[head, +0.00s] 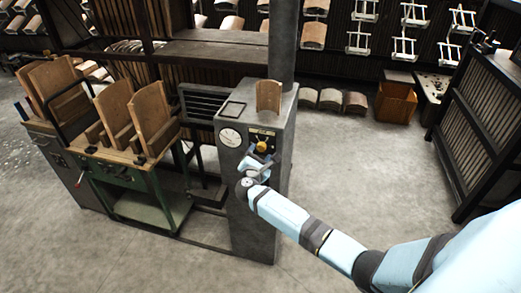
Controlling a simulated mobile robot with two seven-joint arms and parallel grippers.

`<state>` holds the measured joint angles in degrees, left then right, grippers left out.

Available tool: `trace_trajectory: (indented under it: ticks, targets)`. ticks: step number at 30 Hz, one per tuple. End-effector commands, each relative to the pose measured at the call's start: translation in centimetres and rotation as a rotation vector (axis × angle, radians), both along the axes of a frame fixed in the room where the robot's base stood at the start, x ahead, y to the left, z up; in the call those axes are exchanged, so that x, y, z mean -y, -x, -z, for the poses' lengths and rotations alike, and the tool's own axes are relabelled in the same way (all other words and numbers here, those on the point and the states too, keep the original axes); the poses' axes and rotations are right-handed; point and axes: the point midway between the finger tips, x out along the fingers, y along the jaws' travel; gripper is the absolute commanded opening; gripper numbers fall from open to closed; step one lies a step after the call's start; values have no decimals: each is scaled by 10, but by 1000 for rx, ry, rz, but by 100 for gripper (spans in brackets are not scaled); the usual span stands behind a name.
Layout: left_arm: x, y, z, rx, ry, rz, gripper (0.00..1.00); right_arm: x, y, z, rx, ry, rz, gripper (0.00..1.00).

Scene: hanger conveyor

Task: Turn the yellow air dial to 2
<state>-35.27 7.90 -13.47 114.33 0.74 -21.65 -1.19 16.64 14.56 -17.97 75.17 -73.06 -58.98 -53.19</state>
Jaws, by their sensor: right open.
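The yellow air dial (262,146) is a small round knob on the front face of a grey machine cabinet (247,232), just right of a white round gauge (230,137). Its number marks are too small to read. My right gripper (262,162) is just below the dial, in front of the panel. The gripper is open, and I cannot tell whether its fingers touch the dial. My left gripper is not in view.
A wooden piece (268,96) stands on top of the cabinet beside a grey post (284,45). A green cart (127,182) with several wooden pieces is at the left. A dark rack (475,135) stands at the right. The floor (365,170) between is clear.

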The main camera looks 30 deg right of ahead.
Motion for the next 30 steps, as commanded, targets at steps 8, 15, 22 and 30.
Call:
trace_trajectory:
  ticks: [8, 15, 22, 30]
  targets:
    - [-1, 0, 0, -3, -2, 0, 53, 18, -18, 0, 1, -1, -1, 62]
    - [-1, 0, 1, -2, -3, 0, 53, 19, -19, 0, 1, -1, -1, 62]
    - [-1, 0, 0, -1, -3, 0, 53, 19, -18, 0, 1, -1, -1, 21]
    - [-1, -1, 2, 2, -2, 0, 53, 19, -18, 1, 9, -8, -1, 13]
